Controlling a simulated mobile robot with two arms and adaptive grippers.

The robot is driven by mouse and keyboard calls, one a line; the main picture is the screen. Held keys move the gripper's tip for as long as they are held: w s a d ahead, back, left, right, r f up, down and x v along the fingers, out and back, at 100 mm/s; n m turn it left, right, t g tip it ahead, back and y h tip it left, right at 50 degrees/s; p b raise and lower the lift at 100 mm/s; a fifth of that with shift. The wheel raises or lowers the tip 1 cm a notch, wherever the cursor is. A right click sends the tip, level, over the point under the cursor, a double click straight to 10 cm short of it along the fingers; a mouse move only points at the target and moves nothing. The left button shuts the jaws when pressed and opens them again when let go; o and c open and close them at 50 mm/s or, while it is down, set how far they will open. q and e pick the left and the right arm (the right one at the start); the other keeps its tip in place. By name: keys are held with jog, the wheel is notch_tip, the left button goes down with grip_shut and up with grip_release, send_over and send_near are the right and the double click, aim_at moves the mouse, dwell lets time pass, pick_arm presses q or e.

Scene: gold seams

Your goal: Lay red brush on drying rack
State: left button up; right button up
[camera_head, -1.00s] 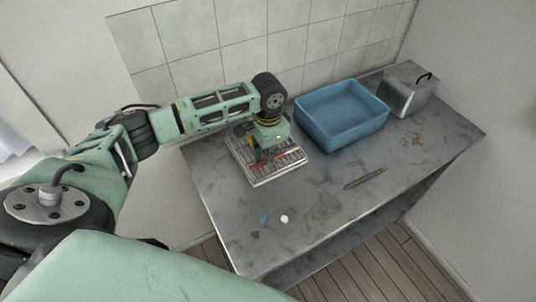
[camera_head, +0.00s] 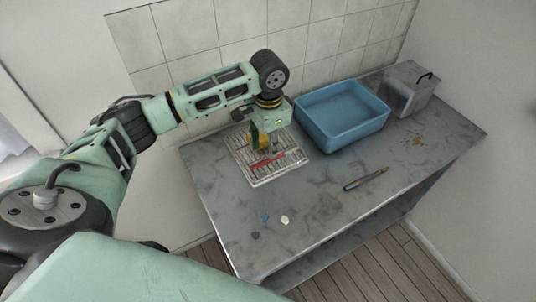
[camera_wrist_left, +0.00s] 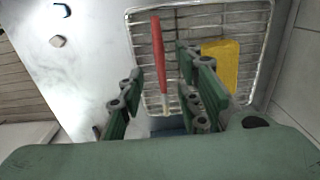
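The red brush (camera_head: 268,160) lies on the wire drying rack (camera_head: 262,182) at the back left of the grey table. My left gripper (camera_head: 266,148) is just above the rack and hides part of it. In the left wrist view, the brush (camera_wrist_left: 158,55) shows between two spread green fingers, with gaps on both sides. The gripper looks open and empty. The rack (camera_wrist_left: 262,20) shows behind the brush. My right gripper is not in view.
A yellow flat item (camera_wrist_left: 220,62) lies on the rack beside the brush. A blue basin (camera_head: 342,118) and a metal box (camera_head: 408,88) stand to the right. A thin dark tool (camera_head: 365,179) and small pieces (camera_head: 285,220) lie nearer the front.

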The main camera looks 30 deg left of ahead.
aim_at(268, 159)
pick_arm(q)
notch_tip(268, 159, up, 7)
jog(key=shift+b, duration=0.35)
